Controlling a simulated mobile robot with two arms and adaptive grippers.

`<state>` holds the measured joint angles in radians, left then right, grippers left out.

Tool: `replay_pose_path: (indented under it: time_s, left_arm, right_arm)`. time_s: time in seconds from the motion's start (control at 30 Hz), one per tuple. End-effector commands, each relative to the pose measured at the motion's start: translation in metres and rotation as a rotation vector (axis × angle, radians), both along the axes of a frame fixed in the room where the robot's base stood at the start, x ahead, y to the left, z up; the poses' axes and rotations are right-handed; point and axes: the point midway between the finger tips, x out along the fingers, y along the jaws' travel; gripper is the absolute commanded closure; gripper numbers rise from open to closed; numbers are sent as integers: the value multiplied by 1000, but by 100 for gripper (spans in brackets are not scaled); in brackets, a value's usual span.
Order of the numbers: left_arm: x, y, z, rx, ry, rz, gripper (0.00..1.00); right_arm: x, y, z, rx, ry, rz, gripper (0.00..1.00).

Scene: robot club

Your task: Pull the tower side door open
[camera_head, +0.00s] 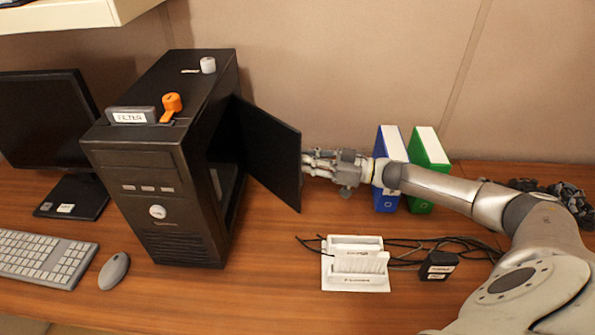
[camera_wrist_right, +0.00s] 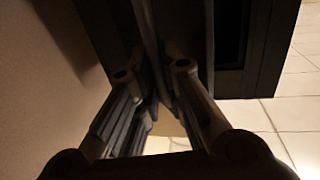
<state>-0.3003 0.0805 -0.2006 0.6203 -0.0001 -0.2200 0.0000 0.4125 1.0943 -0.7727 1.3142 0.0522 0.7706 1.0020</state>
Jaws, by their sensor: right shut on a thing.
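The black computer tower (camera_head: 165,170) stands upright on the desk, left of centre in the head view. Its side door (camera_head: 268,150) is a dark panel swung out to the right from the tower, leaving the side opening (camera_head: 222,170) showing. My right gripper (camera_head: 308,162) is at the door's outer edge, and its fingertips are partly hidden by the panel. In the right wrist view its fingers (camera_wrist_right: 150,72) are closed around the edge of a dark panel. My left gripper is not in view.
A white dock (camera_head: 355,284) with cables and a black adapter (camera_head: 438,265) lies below my right arm. Blue (camera_head: 391,143) and green (camera_head: 428,150) binders stand behind it. A monitor (camera_head: 45,120), keyboard (camera_head: 42,258) and mouse (camera_head: 114,270) are at the left. An orange-topped item (camera_head: 171,103) is on the tower.

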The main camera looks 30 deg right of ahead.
Motion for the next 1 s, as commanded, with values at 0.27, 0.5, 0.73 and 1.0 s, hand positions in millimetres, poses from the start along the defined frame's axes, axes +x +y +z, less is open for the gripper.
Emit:
replay_pose_path:
  time_s: [0.27, 0.5, 0.73, 1.0]
  left_arm:
    - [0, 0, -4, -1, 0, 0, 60]
    - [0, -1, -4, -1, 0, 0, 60]
    - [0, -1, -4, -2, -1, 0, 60]
    - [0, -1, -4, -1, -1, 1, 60]
  right_arm:
    - [8, -8, 10, 18, -11, -3, 100]
    - [8, -7, 11, 19, -12, 0, 100]
    - [8, -7, 11, 18, -13, 1, 73]
    - [7, -7, 10, 15, -12, 1, 68]
